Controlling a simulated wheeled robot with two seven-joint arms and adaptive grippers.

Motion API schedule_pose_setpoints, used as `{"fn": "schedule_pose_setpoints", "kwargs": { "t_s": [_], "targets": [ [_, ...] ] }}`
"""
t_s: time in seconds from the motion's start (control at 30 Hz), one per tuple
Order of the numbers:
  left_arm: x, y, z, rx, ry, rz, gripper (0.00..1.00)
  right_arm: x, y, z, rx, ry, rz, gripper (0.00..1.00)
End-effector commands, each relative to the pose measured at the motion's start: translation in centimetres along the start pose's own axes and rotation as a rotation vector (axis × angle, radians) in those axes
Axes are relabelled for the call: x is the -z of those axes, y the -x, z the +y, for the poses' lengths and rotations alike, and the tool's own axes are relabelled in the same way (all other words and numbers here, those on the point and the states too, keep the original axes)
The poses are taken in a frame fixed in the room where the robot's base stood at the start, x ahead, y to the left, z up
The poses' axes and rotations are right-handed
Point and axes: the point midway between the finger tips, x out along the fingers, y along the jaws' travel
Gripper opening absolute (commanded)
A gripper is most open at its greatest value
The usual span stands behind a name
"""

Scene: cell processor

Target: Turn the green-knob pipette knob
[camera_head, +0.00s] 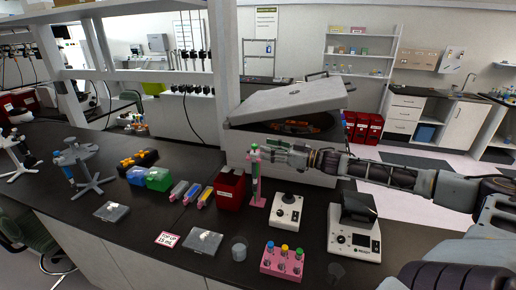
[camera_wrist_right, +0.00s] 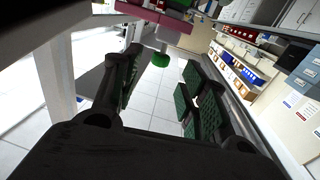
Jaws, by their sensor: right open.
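The green-knob pipette (camera_head: 254,182) stands upright in a pink stand beside the red box, with its top by my right gripper. In the right wrist view its green knob (camera_wrist_right: 161,59) hangs below a white shaft, between the dark green finger pads and slightly beyond them. My right gripper (camera_head: 262,153) reaches in from the right at the height of the knob. Its fingers (camera_wrist_right: 158,88) are open with a clear gap on both sides of the knob. I cannot see them touching it. My left gripper is in neither view.
A red box (camera_head: 230,190) stands just left of the pipette, and a white device with a black knob (camera_head: 287,211) just right. A large grey-lidded machine (camera_head: 290,101) is behind. A pink tube rack (camera_head: 283,263) is in front.

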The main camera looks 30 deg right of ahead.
Motion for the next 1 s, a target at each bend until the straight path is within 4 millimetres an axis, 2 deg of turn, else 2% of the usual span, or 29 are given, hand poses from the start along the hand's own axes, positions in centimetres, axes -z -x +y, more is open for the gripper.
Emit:
{"fn": "schedule_pose_setpoints", "kwargs": {
  "t_s": [0.53, 1.0],
  "targets": [
    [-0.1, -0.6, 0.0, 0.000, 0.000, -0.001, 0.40, -0.2, -2.2, 0.0, 0.000, 0.001, -0.003, 0.44],
    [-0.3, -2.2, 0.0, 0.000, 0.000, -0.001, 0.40, -0.3, -4.5, 0.0, -0.001, 0.001, -0.003, 0.44]
  ]
}}
